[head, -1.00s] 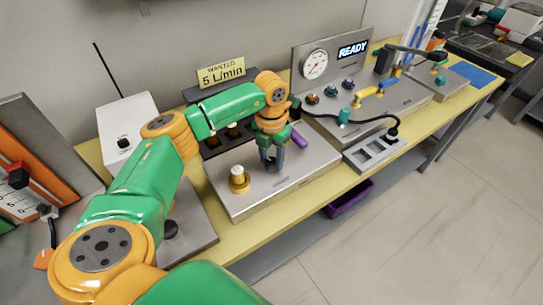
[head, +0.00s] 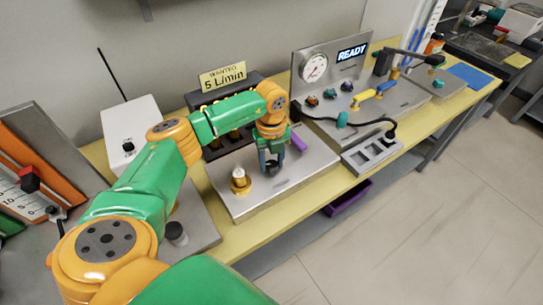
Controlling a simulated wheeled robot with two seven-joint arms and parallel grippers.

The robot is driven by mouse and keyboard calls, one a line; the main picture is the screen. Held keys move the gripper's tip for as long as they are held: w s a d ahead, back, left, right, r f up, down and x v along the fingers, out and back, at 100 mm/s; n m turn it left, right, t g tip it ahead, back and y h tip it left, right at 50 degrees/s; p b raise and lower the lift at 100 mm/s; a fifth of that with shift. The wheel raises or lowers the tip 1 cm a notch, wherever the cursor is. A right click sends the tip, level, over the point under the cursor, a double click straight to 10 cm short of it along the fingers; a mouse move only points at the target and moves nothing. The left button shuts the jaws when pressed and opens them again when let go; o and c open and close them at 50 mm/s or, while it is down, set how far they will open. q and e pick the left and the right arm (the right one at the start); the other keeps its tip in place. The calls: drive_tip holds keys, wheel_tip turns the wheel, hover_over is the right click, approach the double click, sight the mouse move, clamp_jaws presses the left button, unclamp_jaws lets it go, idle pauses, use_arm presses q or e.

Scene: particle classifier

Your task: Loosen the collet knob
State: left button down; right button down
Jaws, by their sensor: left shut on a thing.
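My left gripper (head: 271,163) comes down from the left arm onto the steel plate of the middle station (head: 303,178). Its fingers are shut around a small dark part on the plate, which I take to be the collet knob; they hide most of it. A brass fitting with a pale top (head: 239,181) stands upright on the same plate, left of the gripper and apart from it. My right gripper is not in view.
Behind stands a rack with a yellow "5 L/min" sign (head: 222,75). A white box (head: 131,127) stands at left. The plate's front is clear.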

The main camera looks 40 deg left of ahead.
sight(272, 164)
use_arm(q)
drive_tip(key=shift+s+d+f+n+p, duration=0.1)
drive_tip(key=shift+n+p, duration=0.35)
drive_tip(key=shift+n, duration=1.05)
drive_tip(key=shift+c, duration=1.8)
unclamp_jaws()
wheel_tip(272, 164, up, 7)
drive_tip(key=shift+r+b, duration=0.1)
drive_tip(key=shift+b, duration=0.55)
